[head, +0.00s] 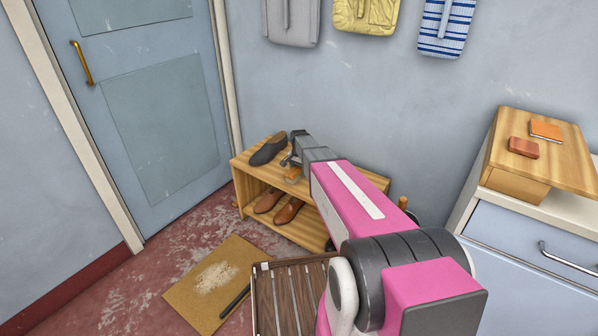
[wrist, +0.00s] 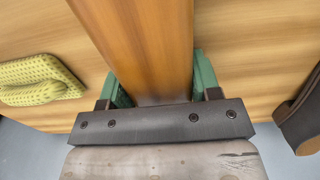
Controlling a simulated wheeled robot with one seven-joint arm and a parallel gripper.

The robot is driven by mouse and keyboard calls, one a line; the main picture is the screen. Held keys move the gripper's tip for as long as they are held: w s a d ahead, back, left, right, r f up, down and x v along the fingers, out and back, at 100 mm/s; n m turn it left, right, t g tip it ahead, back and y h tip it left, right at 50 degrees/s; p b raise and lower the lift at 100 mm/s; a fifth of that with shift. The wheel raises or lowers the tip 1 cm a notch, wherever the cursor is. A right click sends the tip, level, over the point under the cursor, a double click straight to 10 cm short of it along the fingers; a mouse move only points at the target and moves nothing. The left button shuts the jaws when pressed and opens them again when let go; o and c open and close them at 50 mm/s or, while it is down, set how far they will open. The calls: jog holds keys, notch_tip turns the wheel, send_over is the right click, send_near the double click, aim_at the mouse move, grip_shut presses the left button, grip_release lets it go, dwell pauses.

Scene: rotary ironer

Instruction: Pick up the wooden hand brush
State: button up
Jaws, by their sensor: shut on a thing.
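The wooden hand brush shows in the wrist view as a smooth orange-brown wooden piece (wrist: 140,45) running up between the green fingertips. My gripper (wrist: 158,82) is shut on it, one finger at each side. In the head view a small part of the brush (head: 292,175) shows beside my gripper (head: 288,163), over the top of the wooden shoe rack (head: 345,177). My arm hides most of it there. The bristles are not visible, and I cannot tell whether the brush touches the rack top.
A dark shoe (head: 268,149) stands on the rack top, also in the wrist view (wrist: 300,112). Brown shoes (head: 288,211) sit below. A doormat (head: 190,292) and slatted wooden seat (head: 292,300) are in front; a drawer cabinet (head: 520,245) stands right.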

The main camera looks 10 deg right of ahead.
jog(key=shift+r, duration=0.15)
jog(key=shift+r, duration=0.65)
notch_tip(320, 180, up, 3)
jog(key=shift+f, duration=0.15)
jog(key=s+a+r, duration=0.6)
jog(key=s+a, duration=0.1)
jog(key=a, duration=0.2)
jog(key=shift+s+r, duration=0.25)
jog(key=shift+r, duration=0.15)
jog(key=shift+o, duration=0.8)
